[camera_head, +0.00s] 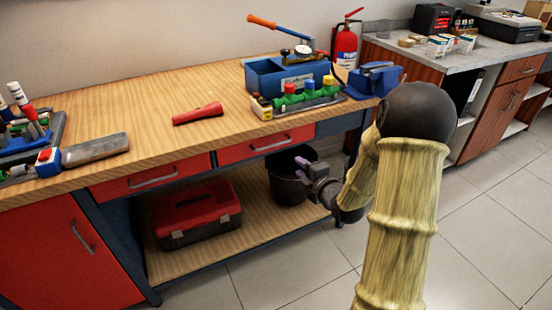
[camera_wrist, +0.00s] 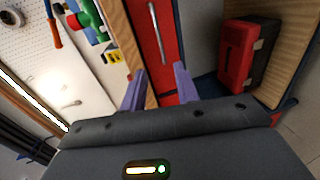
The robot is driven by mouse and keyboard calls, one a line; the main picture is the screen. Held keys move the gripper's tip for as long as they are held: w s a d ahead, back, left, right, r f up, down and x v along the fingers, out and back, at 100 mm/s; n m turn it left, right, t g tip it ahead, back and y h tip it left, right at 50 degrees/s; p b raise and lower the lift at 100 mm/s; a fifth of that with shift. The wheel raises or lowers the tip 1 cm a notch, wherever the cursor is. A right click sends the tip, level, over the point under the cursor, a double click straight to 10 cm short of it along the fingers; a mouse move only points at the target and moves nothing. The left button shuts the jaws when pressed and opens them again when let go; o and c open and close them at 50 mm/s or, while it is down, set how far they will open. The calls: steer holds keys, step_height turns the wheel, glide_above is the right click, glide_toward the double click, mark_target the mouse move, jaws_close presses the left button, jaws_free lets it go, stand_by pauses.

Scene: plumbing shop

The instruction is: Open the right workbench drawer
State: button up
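The workbench (camera_head: 150,110) has two red drawers under its wooden top, both with fronts flush. The right drawer (camera_head: 235,153) has a silver bar handle (camera_head: 271,143). In the wrist view a red drawer front (camera_wrist: 143,22) with a silver handle (camera_wrist: 155,25) lies ahead of the fingers. My gripper (camera_head: 301,168) is to the right of and below the right drawer's handle in the head view. Its purple fingers, also in the wrist view (camera_wrist: 160,70), are apart with nothing held between them. Contact with the drawer or handle cannot be seen.
A black bucket (camera_head: 289,185) and a red toolbox (camera_head: 192,215) stand on the lower shelf (camera_head: 245,238). The left drawer (camera_head: 125,186) is beside the right one. The floor in front is clear.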

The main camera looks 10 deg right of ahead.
steer(key=shift+r, duration=0.1)
steer(key=x, duration=1.7)
steer(key=shift+w, duration=0.25)
steer(key=shift+a, duration=0.1)
steer(key=shift+c, duration=0.2)
jaws_close()
